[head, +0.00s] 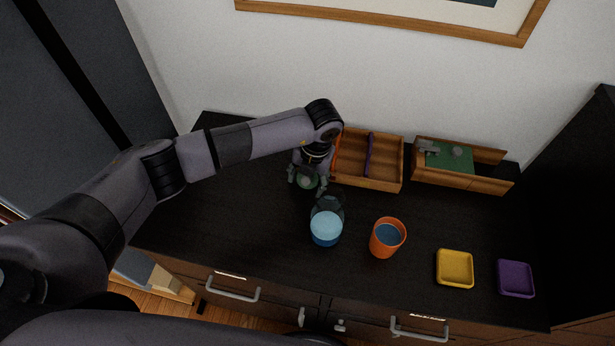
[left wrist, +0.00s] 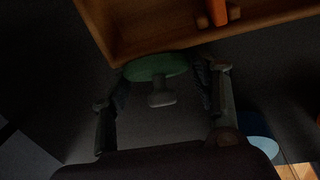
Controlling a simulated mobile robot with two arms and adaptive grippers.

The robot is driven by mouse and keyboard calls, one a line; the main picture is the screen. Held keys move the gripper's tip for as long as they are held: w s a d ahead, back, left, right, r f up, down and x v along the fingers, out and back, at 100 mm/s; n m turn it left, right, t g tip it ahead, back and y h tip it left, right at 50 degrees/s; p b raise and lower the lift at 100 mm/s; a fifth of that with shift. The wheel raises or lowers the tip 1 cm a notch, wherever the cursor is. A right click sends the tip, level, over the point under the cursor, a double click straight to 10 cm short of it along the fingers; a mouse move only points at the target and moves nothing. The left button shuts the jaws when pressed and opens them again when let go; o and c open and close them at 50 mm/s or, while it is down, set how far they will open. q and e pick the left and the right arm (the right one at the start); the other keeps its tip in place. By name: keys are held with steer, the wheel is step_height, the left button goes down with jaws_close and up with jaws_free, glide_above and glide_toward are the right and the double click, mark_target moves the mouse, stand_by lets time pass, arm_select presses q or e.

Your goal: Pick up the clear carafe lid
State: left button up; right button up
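The carafe lid (head: 308,182) is a greenish see-through disc with a grey knob. It is at the dark desk top, just left of the wooden box's front corner. The left wrist view shows the lid (left wrist: 157,68) with its knob, close to the wooden wall. My left gripper (head: 306,186) points down over the lid, its fingers spread on either side of it. In the left wrist view my left gripper (left wrist: 164,88) looks open, with the lid between the dim fingertips; contact is unclear. The carafe (head: 327,227), holding blue liquid, stands in front. My right gripper is out of view.
A divided wooden box (head: 387,165) stands right of the gripper, very close. Another wooden box (head: 487,181) with a green panel is farther right. An orange cup (head: 377,246), a yellow dish (head: 455,268) and a purple dish (head: 516,279) stand at front right. The desk's left is clear.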

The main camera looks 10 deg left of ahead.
arm_select(q)
steer(key=c, duration=0.4)
steer(key=shift+r, duration=0.1)
